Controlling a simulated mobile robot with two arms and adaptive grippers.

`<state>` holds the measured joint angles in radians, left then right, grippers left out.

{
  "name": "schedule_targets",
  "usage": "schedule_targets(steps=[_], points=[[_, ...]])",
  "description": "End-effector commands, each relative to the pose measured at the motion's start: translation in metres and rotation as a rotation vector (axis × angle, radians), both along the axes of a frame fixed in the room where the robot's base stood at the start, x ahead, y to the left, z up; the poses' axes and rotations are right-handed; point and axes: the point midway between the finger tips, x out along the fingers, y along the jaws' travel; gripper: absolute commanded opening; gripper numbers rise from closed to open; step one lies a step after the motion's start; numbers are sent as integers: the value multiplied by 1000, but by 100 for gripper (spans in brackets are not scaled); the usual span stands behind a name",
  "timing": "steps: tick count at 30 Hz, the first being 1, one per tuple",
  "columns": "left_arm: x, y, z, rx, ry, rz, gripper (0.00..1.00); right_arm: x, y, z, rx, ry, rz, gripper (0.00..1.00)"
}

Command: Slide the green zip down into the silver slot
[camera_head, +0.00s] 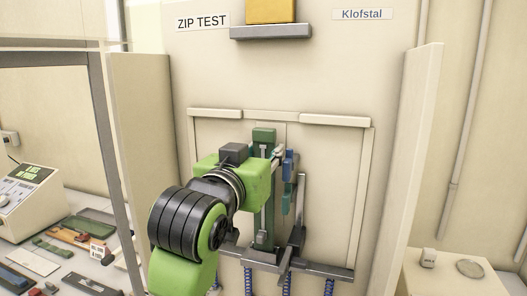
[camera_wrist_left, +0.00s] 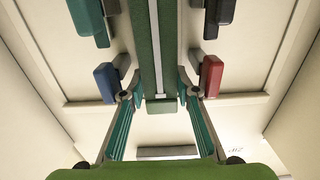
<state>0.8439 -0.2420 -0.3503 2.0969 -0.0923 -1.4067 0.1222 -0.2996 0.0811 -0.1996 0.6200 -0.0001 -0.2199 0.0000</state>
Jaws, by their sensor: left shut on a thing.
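The green zip (camera_head: 263,137) is an upright green strip with a pale silver line down its middle, on the cream test panel. In the left wrist view the green zip (camera_wrist_left: 145,50) runs between the fingers, with the silver slot line (camera_wrist_left: 155,50) along it. My left gripper (camera_head: 277,153) is at the upper part of the strip. In the left wrist view its teal fingers (camera_wrist_left: 160,82) stand either side of the strip, shut on it. The exact contact is partly hidden, and my arm covers the strip's left side in the head view. My right gripper is not in view.
A grey ledge (camera_head: 271,32) holds a yellow block (camera_head: 271,11) above. Side walls (camera_head: 420,150) bound the panel.

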Motion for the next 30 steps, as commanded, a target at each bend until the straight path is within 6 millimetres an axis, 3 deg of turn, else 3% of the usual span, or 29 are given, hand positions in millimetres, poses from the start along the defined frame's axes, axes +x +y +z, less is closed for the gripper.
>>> schedule_targets(steps=[20,21,23,30], points=[[0,0,-17,0,-1,0,0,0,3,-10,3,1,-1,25],[0,0,-17,0,-1,0,34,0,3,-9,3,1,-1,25],[0,0,-16,0,-1,0,49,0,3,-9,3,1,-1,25],[-1,0,-16,0,-1,0,49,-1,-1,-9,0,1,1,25]])
